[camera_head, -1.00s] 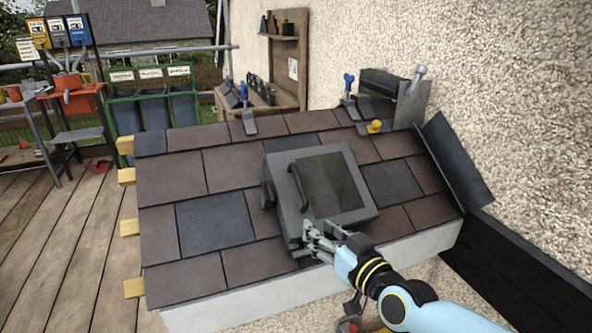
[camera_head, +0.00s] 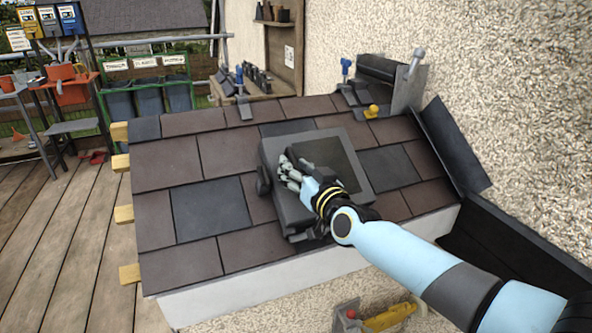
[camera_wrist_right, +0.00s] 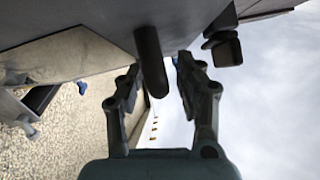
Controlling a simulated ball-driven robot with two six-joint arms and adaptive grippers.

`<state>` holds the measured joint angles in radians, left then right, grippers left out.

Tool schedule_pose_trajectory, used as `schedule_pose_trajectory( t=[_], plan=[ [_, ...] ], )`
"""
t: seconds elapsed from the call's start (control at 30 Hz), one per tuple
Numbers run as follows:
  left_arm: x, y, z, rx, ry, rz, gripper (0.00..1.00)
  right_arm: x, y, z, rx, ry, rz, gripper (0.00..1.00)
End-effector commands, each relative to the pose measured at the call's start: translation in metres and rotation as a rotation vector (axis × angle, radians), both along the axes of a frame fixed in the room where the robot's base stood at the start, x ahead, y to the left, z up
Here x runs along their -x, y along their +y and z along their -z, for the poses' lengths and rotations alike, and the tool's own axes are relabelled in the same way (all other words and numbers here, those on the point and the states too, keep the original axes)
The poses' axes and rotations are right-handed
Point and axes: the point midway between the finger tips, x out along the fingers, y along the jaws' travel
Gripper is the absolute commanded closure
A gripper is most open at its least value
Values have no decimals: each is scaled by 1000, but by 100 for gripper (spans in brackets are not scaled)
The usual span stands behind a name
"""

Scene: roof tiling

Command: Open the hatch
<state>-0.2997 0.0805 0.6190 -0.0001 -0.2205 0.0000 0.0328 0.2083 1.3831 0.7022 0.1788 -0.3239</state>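The grey hatch (camera_head: 274,152) with a dark panel in its lid (camera_head: 338,152) sits closed in the middle of the tiled roof. My right gripper (camera_head: 287,172) is over the left part of the lid, at its bar handle, and mostly covers the handle in the head view. In the right wrist view the dark handle (camera_wrist_right: 151,62) stands between the two spread fingers of my right gripper (camera_wrist_right: 158,78), with gaps visible beside it. A dark fitting (camera_head: 263,182) is on the hatch's left side. My left gripper is not in view.
Brown and dark roof tiles (camera_head: 212,207) surround the hatch. A yellow object (camera_head: 373,111) and a blue-handled tool (camera_head: 240,78) lie near the ridge. A rough wall (camera_head: 480,60) bounds the right. A tray with a yellow tool (camera_head: 390,318) is below the eave.

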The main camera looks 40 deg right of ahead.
Motion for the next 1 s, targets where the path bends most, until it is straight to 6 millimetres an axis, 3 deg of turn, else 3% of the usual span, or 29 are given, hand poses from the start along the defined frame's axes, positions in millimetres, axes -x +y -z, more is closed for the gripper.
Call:
schedule_pose_trajectory(
  t=[0.13,0.4,1.0],
  plan=[
    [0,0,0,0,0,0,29,0,0,0,0,0,0,64],
    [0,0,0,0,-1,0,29,0,0,0,0,0,0,99],
    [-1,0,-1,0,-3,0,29,5,-6,-3,-17,-4,-4,100]
  ],
)
